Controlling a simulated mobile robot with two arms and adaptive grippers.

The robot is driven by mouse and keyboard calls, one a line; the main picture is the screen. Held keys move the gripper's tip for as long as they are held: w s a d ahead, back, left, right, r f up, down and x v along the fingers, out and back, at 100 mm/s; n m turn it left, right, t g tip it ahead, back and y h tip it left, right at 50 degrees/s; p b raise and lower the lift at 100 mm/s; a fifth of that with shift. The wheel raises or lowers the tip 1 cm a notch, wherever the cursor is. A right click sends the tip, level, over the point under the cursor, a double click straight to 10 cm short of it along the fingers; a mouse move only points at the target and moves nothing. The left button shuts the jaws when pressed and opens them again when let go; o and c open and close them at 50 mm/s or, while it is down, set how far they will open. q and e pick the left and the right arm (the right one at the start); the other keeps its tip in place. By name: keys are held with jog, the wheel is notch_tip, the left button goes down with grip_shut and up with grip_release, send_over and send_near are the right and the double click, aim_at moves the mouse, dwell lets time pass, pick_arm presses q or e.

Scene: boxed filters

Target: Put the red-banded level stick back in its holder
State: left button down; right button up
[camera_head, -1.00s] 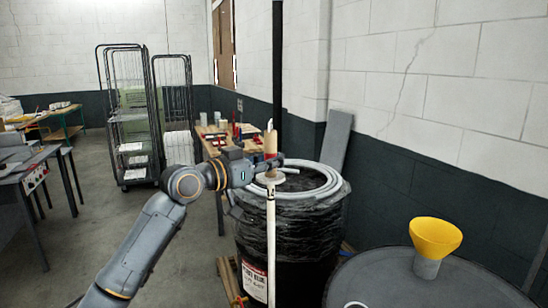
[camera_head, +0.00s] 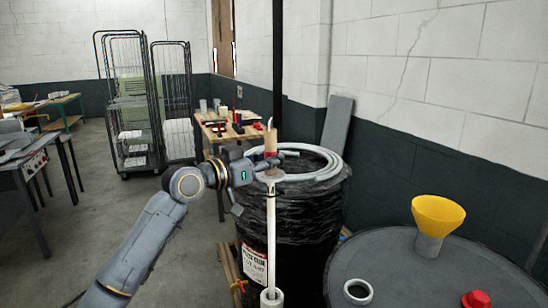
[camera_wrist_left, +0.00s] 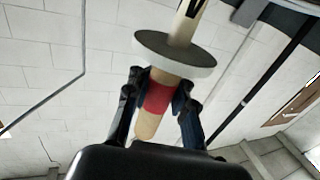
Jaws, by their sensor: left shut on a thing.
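The level stick has a wooden handle with a red band (camera_head: 270,147), a pale disc below it and a long white rod (camera_head: 271,225). It hangs close to upright in front of the black-wrapped barrel. My left gripper (camera_head: 271,160) is shut on the handle. In the left wrist view, its fingers (camera_wrist_left: 160,82) lie on either side of the red band (camera_wrist_left: 159,98), beside the grey-white disc (camera_wrist_left: 178,56). A short white tube (camera_head: 271,299), possibly the holder, shows at the bottom edge around the rod's lower end. I cannot tell how deep the rod sits. My right gripper is not in view.
A grey drum (camera_head: 400,265) at right bears a yellow funnel (camera_head: 438,215), a white ring (camera_head: 357,291) and a red cap (camera_head: 477,299).

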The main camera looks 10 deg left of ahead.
pick_arm(q)
jog(key=b, duration=0.5)
send_over(269, 220)
jog(key=w, duration=0.2)
notch_tip(269, 220, down, 8)
jog(key=shift+s+d, duration=0.2)
jog(key=shift+d, duration=0.25)
jog(key=shift+b, duration=0.3)
notch_tip(269, 220, down, 8)
jog(key=b, duration=0.5)
jog(key=shift+b, duration=0.3)
